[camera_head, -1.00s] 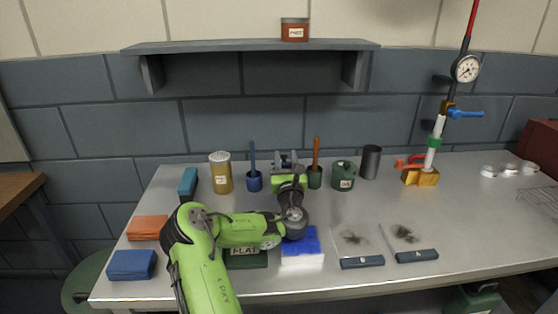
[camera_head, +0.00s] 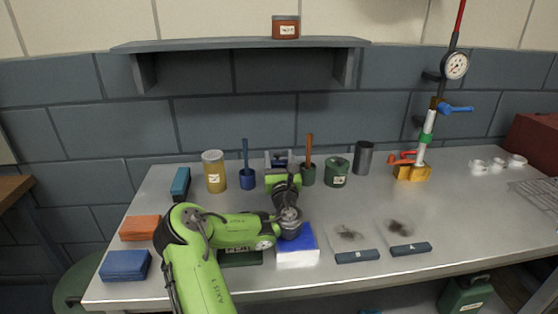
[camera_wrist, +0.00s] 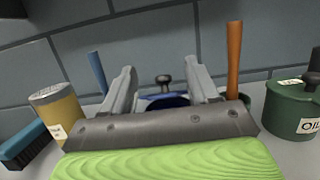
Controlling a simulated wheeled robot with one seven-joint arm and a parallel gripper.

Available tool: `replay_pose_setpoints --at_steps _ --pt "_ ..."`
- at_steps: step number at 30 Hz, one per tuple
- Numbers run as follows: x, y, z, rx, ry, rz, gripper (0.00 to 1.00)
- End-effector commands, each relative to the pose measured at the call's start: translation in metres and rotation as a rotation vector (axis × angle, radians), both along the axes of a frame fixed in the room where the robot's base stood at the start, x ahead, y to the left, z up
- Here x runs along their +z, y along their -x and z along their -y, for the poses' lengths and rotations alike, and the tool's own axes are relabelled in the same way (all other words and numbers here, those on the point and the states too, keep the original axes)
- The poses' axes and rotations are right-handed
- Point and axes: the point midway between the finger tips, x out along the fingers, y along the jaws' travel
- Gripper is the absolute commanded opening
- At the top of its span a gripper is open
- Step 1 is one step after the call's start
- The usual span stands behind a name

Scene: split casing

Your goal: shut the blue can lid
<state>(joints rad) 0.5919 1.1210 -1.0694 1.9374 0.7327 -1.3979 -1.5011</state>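A blue can (camera_wrist: 168,101) with a dark knob (camera_wrist: 164,79) above it shows between my fingers in the wrist view. Most of its body is hidden behind my gripper, and I cannot tell how far its lid is shut. In the head view only a bit of dark blue (camera_head: 280,163) shows between the fingers. My gripper (camera_head: 279,156) is open, with its fingers pointing toward the wall, one on each side of the knob. The fingers (camera_wrist: 162,74) appear apart from the knob, with nothing held.
A blue pot (camera_head: 247,183) with a blue-handled tool and a yellow canister (camera_head: 214,173) stand to the left. A green pot (camera_head: 308,177) with an orange handle and a green OIL can (camera_head: 337,175) stand close on the right. A shelf (camera_head: 240,43) hangs above.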

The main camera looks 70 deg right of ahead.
Motion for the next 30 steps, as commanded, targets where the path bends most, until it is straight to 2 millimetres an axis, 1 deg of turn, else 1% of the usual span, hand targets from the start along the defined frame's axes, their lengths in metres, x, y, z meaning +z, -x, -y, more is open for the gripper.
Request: replay_pose_setpoints --at_steps 4,7,10,13,15,17,21,25,30 --pt "-0.001 0.001 -0.002 -0.001 0.000 0.002 0.60" --pt "-0.007 0.007 -0.012 -0.002 0.000 0.004 0.60" --pt "-0.015 0.016 -0.030 -0.003 -0.001 0.006 0.60" --pt "-0.014 0.029 -0.056 -0.003 -0.001 0.007 0.60" --pt "-0.008 0.037 -0.068 -0.004 -0.005 0.010 0.60" --pt "-0.007 0.042 -0.080 -0.002 -0.003 0.011 0.60" --pt "-0.008 0.057 -0.111 -0.002 -0.001 0.006 0.60" --pt "-0.008 0.065 -0.128 0.000 -0.001 0.000 0.60" --pt "-0.008 0.067 -0.134 0.001 0.000 0.001 0.60"
